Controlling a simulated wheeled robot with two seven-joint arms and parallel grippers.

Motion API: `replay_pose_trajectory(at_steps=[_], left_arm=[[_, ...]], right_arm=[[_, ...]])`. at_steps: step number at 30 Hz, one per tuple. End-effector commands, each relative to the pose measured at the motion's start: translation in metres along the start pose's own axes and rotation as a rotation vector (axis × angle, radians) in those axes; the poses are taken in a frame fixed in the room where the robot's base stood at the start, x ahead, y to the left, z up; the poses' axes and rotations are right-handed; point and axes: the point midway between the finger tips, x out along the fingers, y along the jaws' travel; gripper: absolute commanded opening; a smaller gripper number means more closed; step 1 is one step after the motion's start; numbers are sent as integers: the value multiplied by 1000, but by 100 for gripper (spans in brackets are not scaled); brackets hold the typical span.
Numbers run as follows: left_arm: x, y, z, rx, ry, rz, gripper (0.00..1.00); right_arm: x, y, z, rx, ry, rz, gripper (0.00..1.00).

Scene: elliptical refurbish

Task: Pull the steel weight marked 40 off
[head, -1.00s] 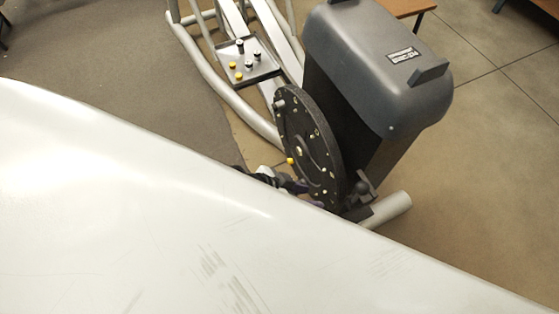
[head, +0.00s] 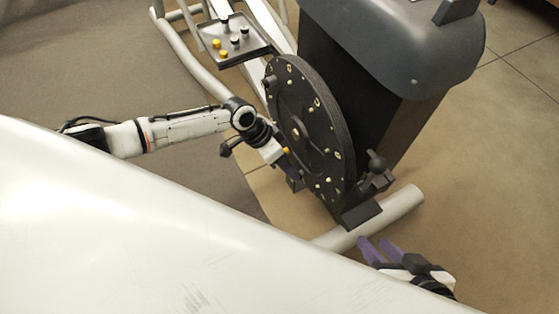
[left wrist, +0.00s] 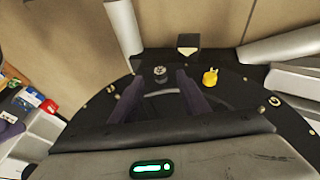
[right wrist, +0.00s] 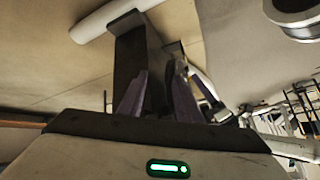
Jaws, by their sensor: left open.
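A dark flywheel disc (head: 305,130) with small brass-coloured studs stands upright on the machine. In the left wrist view, a small steel cylinder (left wrist: 160,73) sits on the disc, and a yellow one (left wrist: 210,77) sits to its right. No number is readable on either. My left gripper (head: 287,170) is close to the disc's lower left face. In its wrist view, its purple fingers (left wrist: 160,84) are open, pointing toward the steel cylinder, one on each side; contact cannot be told. My right gripper (head: 380,248) has its fingers apart, low and right near the machine's foot.
A dark tray (head: 258,50) with several yellow and dark pieces lies behind the disc. The grey machine housing (head: 400,40) rises right of it. A pale foot tube (head: 400,203) and a dark knob (head: 377,160) lie near the disc's base. Open floor (head: 480,180) is at right.

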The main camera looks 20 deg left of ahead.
Motion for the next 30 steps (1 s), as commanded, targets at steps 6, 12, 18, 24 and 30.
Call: replay_pose_trajectory(at_steps=[6,12,18,24,30], left_arm=[[33,-1,0,0,1,0,42],[42,0,0,0,1,-1,42],[42,0,0,0,1,-1,42],[42,0,0,0,1,-1,17],[42,0,0,0,1,0,0]], right_arm=[[1,-8,-8,15,52,-35,31],[-2,-12,-14,20,74,-47,31],[-3,-12,-15,21,75,-48,31],[-3,-12,-15,21,75,-48,31],[-3,-12,-14,22,75,-48,31]])
